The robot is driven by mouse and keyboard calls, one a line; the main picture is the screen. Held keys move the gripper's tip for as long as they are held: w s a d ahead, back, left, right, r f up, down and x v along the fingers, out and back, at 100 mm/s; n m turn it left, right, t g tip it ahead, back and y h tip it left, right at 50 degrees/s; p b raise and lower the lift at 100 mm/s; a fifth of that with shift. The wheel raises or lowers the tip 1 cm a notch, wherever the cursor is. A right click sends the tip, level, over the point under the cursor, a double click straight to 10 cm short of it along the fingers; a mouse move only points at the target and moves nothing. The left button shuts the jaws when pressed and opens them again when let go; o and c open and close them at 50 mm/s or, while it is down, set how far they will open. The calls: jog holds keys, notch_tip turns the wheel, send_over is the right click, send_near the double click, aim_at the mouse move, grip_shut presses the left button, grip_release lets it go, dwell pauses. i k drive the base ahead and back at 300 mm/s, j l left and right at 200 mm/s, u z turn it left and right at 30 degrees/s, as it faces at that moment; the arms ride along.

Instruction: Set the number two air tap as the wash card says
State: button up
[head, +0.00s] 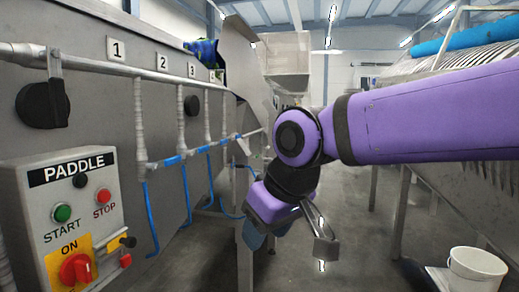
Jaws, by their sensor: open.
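The number two plate (162,63) is on the grey steel tank wall at the left, between the plates for one (117,49) and three (191,70). Below the plates, pipes wrapped in pale covering drop to a line of blue fittings (182,156) with blue hoses. The tap handles are too small to make out, so I cannot tell how tap two is set. No wash card can be made out. My gripper (321,247) hangs below the purple arm, right of centre, open and apart from the pipes. Its fingers are seen at an angle.
A paddle control box (75,215) with start and stop buttons and a red switch stands at the near left. A steel hopper (287,55) is behind my arm. A white bucket (476,268) is at the lower right. Some grey floor is clear between the machines.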

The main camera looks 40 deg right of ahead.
aim_at(200, 150)
jog(key=z, duration=0.45)
jog(key=i+j+z, duration=0.1)
jog(key=i, duration=0.35)
jog(key=i+j, duration=0.25)
jog(key=i, duration=0.2)
jog(key=z, duration=0.05)
